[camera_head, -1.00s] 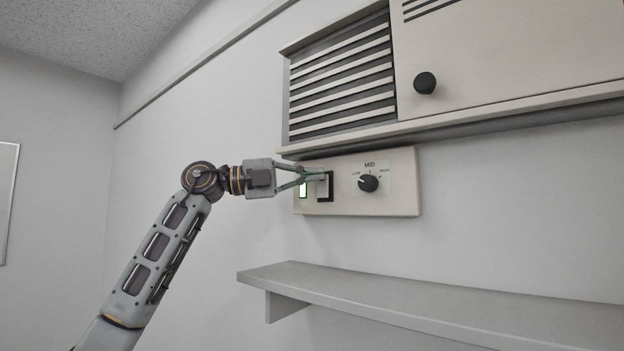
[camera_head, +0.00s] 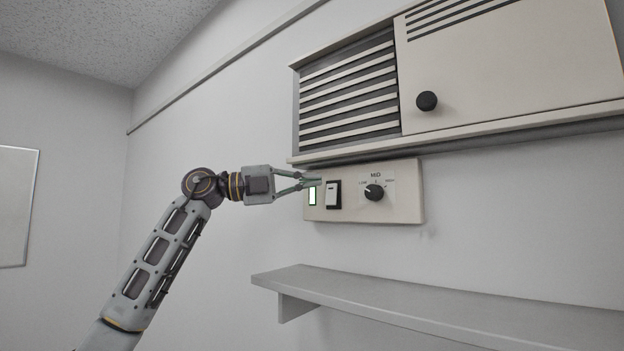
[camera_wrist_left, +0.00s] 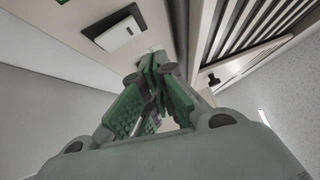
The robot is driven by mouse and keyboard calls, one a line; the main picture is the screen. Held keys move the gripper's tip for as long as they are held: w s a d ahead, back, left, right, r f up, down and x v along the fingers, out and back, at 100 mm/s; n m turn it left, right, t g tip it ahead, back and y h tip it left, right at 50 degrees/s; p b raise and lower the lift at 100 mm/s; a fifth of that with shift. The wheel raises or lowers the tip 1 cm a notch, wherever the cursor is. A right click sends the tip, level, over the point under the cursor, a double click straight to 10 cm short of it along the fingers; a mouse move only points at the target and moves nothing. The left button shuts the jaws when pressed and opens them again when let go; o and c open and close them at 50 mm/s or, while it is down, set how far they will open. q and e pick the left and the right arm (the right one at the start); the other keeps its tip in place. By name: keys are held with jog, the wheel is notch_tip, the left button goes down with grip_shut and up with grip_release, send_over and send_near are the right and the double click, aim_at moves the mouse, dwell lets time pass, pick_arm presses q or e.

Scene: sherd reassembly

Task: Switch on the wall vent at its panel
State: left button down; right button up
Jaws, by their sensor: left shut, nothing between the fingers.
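The control panel (camera_head: 401,205) is a beige box on the wall under the vent (camera_head: 348,90). The switch also shows in the left wrist view (camera_wrist_left: 118,34). My left gripper (camera_head: 319,182) is shut and empty, its tips by the panel's upper left, left of the switch and apart from it. In the left wrist view its green-padded fingers (camera_wrist_left: 155,75) are together. My right gripper does not show.
A cabinet door with a black knob (camera_head: 427,101) is right of the vent slats. A grey shelf (camera_head: 440,303) juts from the wall below the panel. The wall between panel and shelf is clear.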

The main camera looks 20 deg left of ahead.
pick_arm(q)
jog(key=r+b+v, duration=0.1)
jog(key=b+v, duration=0.1)
jog(key=v, duration=0.8)
jog(key=shift+r, duration=0.5)
dwell(0.3)
